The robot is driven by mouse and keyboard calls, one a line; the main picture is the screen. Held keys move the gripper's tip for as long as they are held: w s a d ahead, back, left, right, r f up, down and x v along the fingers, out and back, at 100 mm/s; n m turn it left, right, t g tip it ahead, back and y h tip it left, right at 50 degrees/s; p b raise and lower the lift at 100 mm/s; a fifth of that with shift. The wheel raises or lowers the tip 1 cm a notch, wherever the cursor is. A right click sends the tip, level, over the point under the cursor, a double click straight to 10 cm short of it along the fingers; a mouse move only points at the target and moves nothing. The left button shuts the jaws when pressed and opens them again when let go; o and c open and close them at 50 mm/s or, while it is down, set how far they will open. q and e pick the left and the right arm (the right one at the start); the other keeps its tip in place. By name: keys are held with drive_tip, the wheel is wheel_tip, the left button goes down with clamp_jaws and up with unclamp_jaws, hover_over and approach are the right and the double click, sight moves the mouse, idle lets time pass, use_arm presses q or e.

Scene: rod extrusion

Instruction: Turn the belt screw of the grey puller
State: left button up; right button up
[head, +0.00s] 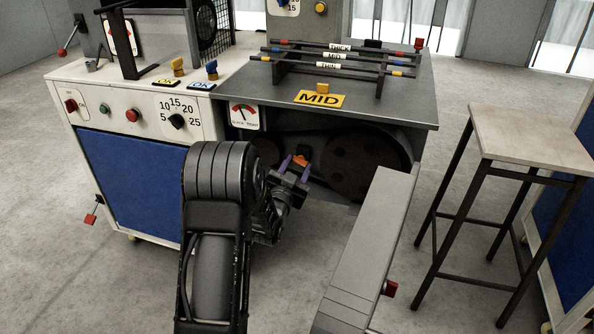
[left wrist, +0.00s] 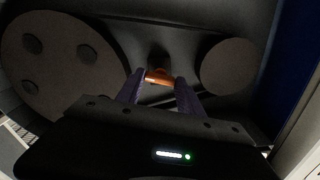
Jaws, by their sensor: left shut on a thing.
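The grey puller (head: 425,105) stands with its belt bay uncovered below the dark top. Inside, a large pulley (head: 350,165) with round holes also shows in the left wrist view (left wrist: 60,75), with a smaller pulley (left wrist: 228,66) at right there. The orange belt screw (head: 300,160) sits between the pulleys. My left gripper (head: 294,163) reaches into the bay, its purple fingers shut on the screw. In the left wrist view the screw head (left wrist: 157,76) shows between the fingertips. My right gripper is not in view.
A belt gauge (head: 245,116) is on the puller's front, left of the bay. A light grey panel (head: 370,240) with a red knob stands out at the bay's right. A stool (head: 530,135) is farther right. Labelled rods (head: 340,56) lie on a rack on top.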

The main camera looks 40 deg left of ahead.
use_arm(q)
drive_tip(key=shift+m+b, duration=0.45)
drive_tip(key=shift+m, duration=0.65)
drive_tip(key=o, duration=1.4)
drive_tip(key=shift+s, duration=0.15)
drive_tip(key=p+v, duration=0.1)
drive_tip(key=v, duration=0.6)
drive_tip(key=shift+s+d, duration=0.15)
drive_tip(key=shift+s, duration=0.1)
